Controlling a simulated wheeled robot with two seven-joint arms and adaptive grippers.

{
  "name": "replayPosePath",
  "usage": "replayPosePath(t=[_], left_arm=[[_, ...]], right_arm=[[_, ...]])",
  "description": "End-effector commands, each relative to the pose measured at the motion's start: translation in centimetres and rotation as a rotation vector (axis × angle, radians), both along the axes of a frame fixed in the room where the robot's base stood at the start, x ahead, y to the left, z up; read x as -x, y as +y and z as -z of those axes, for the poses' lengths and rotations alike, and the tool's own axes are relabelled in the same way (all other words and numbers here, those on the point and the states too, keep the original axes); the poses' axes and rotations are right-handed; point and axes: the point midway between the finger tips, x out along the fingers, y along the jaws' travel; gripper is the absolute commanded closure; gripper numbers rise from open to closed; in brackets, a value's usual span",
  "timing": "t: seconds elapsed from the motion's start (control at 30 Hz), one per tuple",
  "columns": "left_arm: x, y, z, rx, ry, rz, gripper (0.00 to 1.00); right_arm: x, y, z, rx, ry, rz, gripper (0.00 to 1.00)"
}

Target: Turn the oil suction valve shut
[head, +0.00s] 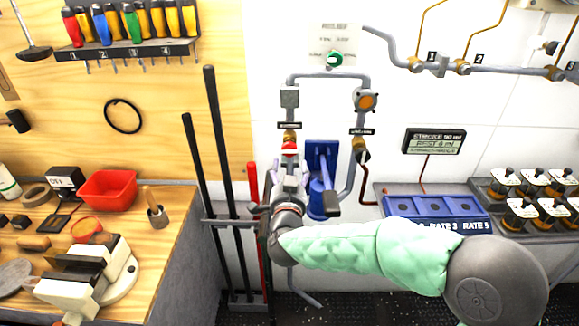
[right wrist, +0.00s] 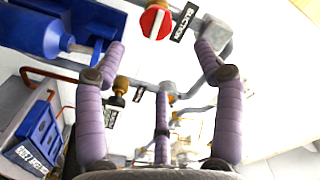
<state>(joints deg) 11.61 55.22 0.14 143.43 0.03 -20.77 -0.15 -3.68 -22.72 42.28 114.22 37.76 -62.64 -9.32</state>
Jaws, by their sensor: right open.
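The oil suction valve has a red round knob with a white bar (right wrist: 156,22), beside a label reading SUCTION (right wrist: 183,22) in the right wrist view. In the head view the red knob (head: 289,145) sits on the left pipe, below a brass fitting. My right gripper (head: 290,182) is just below the knob, its purple fingers pointing up towards it. In the right wrist view its fingers (right wrist: 162,62) are spread and empty, with the knob beyond the tips, apart from them. My left gripper is not in view.
A blue pump (head: 322,165) stands right beside the gripper. A second valve (head: 360,148) is on the right-hand pipe. Black bars (head: 222,150) and a red bar (head: 254,185) stand to the left. A blue box (head: 430,206) lies behind my forearm.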

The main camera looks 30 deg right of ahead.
Motion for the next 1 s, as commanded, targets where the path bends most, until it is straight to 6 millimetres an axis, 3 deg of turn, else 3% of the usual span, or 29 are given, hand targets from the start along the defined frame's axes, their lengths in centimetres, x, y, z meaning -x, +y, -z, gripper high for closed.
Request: replayPosePath(t=[0.37, 0.7, 0.83, 1.0], left_arm=[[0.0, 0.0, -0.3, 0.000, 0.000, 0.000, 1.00], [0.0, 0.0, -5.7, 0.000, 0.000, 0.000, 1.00], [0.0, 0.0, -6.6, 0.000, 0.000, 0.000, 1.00], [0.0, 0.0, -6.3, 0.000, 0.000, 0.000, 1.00]], right_arm=[[0.1, 0.1, 0.0, 0.011, 0.009, 0.000, 0.30], [-0.5, -0.1, -0.1, 0.301, 0.197, 0.002, 0.30], [-0.6, -0.1, 0.3, 0.379, 0.245, 0.002, 0.30], [-1.3, -0.5, 0.8, 0.401, 0.258, 0.000, 0.30]])
